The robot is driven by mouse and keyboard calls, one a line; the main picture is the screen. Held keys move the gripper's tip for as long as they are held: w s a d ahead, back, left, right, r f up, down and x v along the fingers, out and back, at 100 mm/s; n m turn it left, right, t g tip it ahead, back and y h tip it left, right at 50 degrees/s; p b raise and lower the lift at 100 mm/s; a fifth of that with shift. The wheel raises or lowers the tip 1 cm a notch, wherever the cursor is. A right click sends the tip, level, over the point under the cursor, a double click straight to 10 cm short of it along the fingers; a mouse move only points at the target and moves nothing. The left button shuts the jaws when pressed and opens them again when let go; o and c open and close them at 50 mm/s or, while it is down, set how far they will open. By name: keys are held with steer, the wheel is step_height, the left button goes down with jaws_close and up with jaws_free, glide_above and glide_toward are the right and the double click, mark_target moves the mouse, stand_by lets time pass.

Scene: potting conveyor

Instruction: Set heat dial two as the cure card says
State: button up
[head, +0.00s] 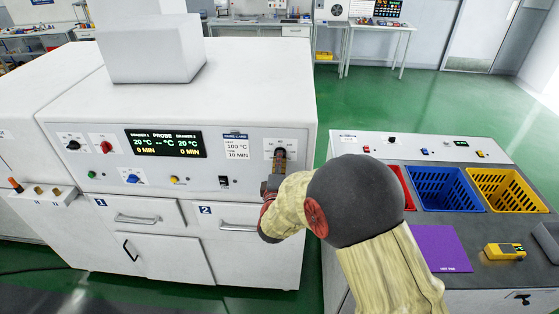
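The cure card (236,147) on the white oven's front panel reads 100 °C and 10 MIN. A black round dial (280,153) sits at the panel's right end, on drawer two's side; its label is too small to read, so I cannot confirm it is heat dial two. My gripper (278,168) reaches up to this dial from below, its fingertips at or just in front of it. Whether they touch or grip it is unclear. The display (166,144) shows 20 °C and 0 MIN for both drawers, with dashes for the probe.
The panel also has a black dial (73,145), red knob (106,147), blue knob (133,179), yellow button (174,179) and black switch (223,182). Drawer two (222,216) is closed below. A bench with blue (440,190) and yellow (505,190) baskets stands right.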

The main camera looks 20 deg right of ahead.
jaws_close()
steer(key=shift+f, duration=0.1)
steer(key=m+b, duration=2.3)
steer(key=m, duration=0.3)
steer(key=shift+f+m+b, duration=0.1)
steer(key=shift+m+b, duration=0.2)
stand_by(0.4)
